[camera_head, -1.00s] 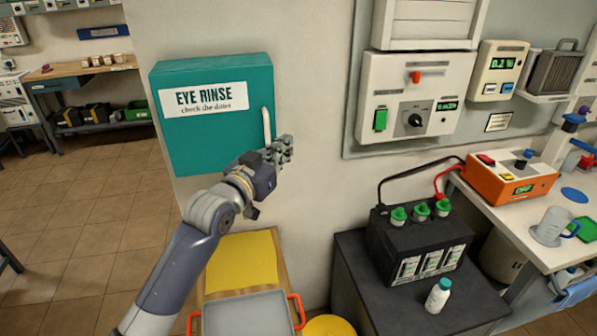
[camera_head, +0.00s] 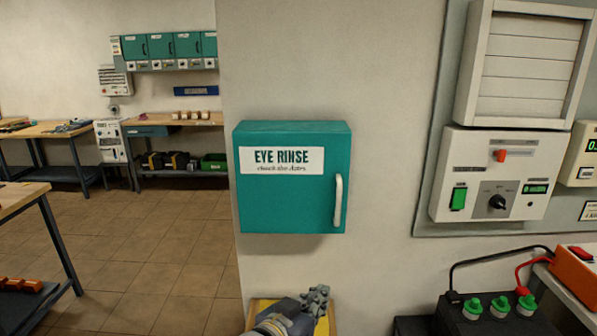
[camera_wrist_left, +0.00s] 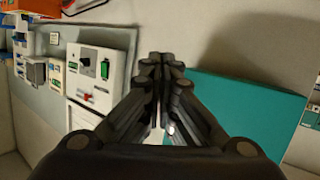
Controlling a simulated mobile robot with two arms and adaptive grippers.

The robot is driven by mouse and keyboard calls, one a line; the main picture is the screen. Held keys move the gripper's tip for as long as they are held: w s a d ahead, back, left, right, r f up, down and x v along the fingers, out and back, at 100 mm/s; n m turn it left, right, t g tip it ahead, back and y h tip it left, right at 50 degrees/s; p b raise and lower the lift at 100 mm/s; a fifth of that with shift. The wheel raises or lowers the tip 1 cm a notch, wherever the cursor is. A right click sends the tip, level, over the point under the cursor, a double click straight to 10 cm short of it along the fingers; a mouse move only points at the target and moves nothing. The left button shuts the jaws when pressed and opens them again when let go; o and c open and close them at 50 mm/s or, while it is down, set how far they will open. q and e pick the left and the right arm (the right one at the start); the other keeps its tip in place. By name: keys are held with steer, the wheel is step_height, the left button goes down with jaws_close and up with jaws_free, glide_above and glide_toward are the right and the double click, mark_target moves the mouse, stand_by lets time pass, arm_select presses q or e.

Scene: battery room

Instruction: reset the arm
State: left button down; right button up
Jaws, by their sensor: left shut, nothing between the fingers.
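My left gripper (camera_head: 317,298) is at the bottom of the head view, below the eye rinse cabinet and apart from its handle. It is shut and empty; its fingers also show together in the left wrist view (camera_wrist_left: 165,75). The teal eye rinse cabinet (camera_head: 290,205) hangs on the wall with its door closed and a white vertical handle (camera_head: 339,200) at its right side. Part of the cabinet shows behind the fingers in the left wrist view (camera_wrist_left: 250,110). My right gripper is not in view.
A wall panel (camera_head: 500,175) with a green switch and a dial is to the right. Below it stand a black battery (camera_head: 490,318) with green caps and an orange charger (camera_head: 575,270). A yellow surface (camera_head: 322,326) lies under my gripper. Open tiled floor (camera_head: 170,260) is at left.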

arm_select(q)
steer(key=s+a+f+n+g+y, duration=0.3)
steer(key=s+a+f+g+y, duration=0.15)
steer(key=s+a+f, duration=1)
steer(key=s+a+f+n+g+y, duration=0.1)
steer(key=s+a+f+g+y, duration=0.1)
steer(key=s+a+f, duration=0.35)
steer(key=s+a+f+g+y, duration=0.2)
steer(key=s+a, duration=0.5)
steer(key=s, duration=0.3)
step_height(320, 180, down, 28)
steer(key=s+g, duration=0.1)
steer(key=s, duration=0.1)
steer(key=s+a+f+g+b, duration=0.1)
steer(key=s+a+f, duration=0.2)
steer(key=s+f, duration=1.2)
steer(key=shift+s+f, duration=0.3)
steer(key=shift+s, duration=0.1)
